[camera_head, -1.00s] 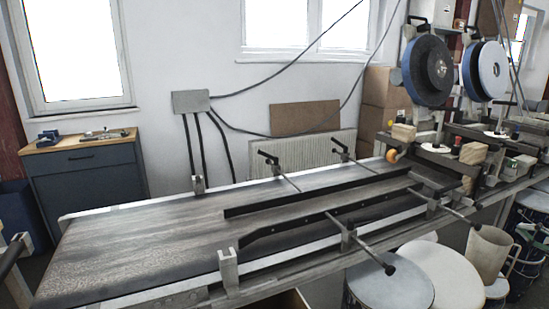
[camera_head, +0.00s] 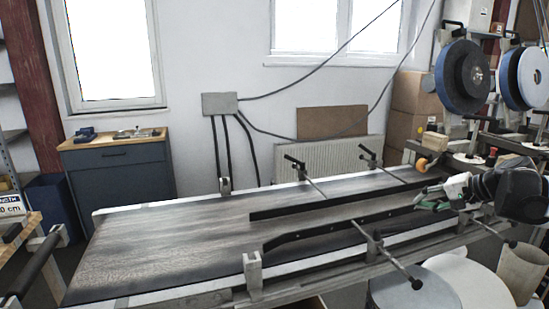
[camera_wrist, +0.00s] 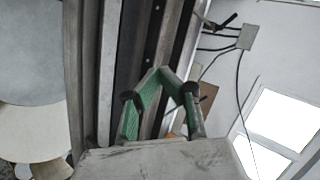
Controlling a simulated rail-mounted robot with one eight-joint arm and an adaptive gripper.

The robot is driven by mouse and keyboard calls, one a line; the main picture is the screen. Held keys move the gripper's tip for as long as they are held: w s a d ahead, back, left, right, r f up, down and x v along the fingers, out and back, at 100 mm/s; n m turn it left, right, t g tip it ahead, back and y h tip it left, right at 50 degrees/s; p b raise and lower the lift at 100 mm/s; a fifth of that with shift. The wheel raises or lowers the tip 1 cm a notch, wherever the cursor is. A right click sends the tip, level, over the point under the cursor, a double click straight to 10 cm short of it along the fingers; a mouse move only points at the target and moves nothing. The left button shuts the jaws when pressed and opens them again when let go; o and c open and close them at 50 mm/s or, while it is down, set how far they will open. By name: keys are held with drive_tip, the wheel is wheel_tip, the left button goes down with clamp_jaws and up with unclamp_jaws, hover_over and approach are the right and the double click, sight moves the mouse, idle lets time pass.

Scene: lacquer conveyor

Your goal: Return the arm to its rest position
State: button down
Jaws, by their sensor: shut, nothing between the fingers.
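My gripper (camera_head: 424,202) is in the head view at the right, with green and white fingers and a dark wrist behind it. It is over the right part of the conveyor (camera_head: 170,245), near the guide rails, and points left. In the wrist view my gripper (camera_wrist: 160,72) has green-lined fingers whose tips come together with nothing between them. The conveyor's dark rails run behind the fingers there. The rest of my arm is cut off by the right edge of the head view.
Blue and white reels (camera_head: 463,76) stand at the back right above the machine. Round-topped drums (camera_head: 400,288) and a beige bin (camera_head: 520,270) are below the conveyor's right side. A dark cabinet (camera_head: 120,185) stands back left. The conveyor's left half is clear.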

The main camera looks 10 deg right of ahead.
drive_tip(key=s+a+n+g+h, duration=0.1)
drive_tip(key=s+a+n, duration=0.1)
drive_tip(key=s+a, duration=0.5)
drive_tip(key=s+a+n+g+h, duration=0.1)
drive_tip(key=s+a+n, duration=0.15)
drive_tip(key=a, duration=0.75)
drive_tip(key=s+a+n+g+h, duration=0.1)
drive_tip(key=s+a+n, duration=0.1)
drive_tip(key=s+a, duration=0.55)
drive_tip(key=s+a+f+n+h+p, duration=0.1)
drive_tip(key=s+a+f+n+h, duration=0.1)
drive_tip(key=s, duration=0.5)
drive_tip(key=a+f+n, duration=0.1)
drive_tip(key=a+f, duration=0.1)
drive_tip(key=a, duration=0.1)
drive_tip(key=shift+s+a+n+t, duration=0.25)
drive_tip(key=shift+s+n+t, duration=0.05)
drive_tip(key=shift+s+n, duration=0.05)
